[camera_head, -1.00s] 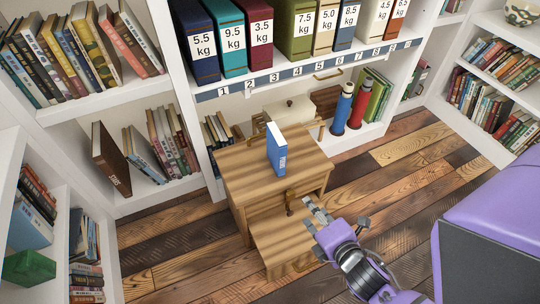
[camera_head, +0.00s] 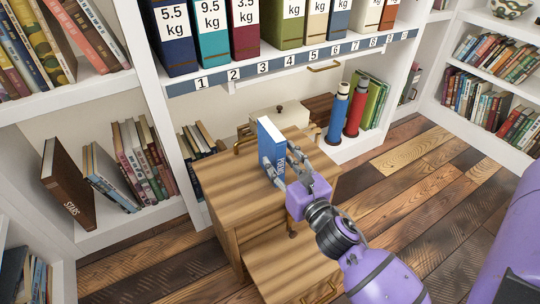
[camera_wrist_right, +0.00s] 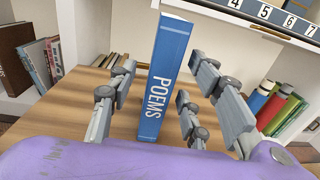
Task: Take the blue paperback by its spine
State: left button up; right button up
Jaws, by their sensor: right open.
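The blue paperback (camera_head: 268,138) stands upright on top of the wooden cabinet (camera_head: 222,176). In the right wrist view its spine (camera_wrist_right: 163,85), lettered POEMS, faces my gripper. My right gripper (camera_head: 283,166) is open at the book in the head view. In the right wrist view the fingers of the right gripper (camera_wrist_right: 155,90) stand on both sides of the spine, with gaps visible between them and the book. The lower part of the book is partly hidden by the fingers in the head view. My left gripper is not in view.
A blue bottle (camera_head: 339,112) and a red bottle (camera_head: 356,109) stand on the low shelf behind. A drawer (camera_head: 280,265) is pulled out at the cabinet's front. Heavy binders (camera_head: 204,45) fill the shelf above. The cabinet top left of the book is clear.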

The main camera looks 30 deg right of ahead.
jog(key=w, duration=0.1)
jog(key=w+b, duration=0.1)
jog(key=w, duration=0.2)
jog(key=shift+d+f+b, duration=0.3)
jog(key=shift+f+b, duration=0.05)
jog(key=shift+w+r, duration=0.1)
jog(key=shift+w, duration=0.35)
grip_shut()
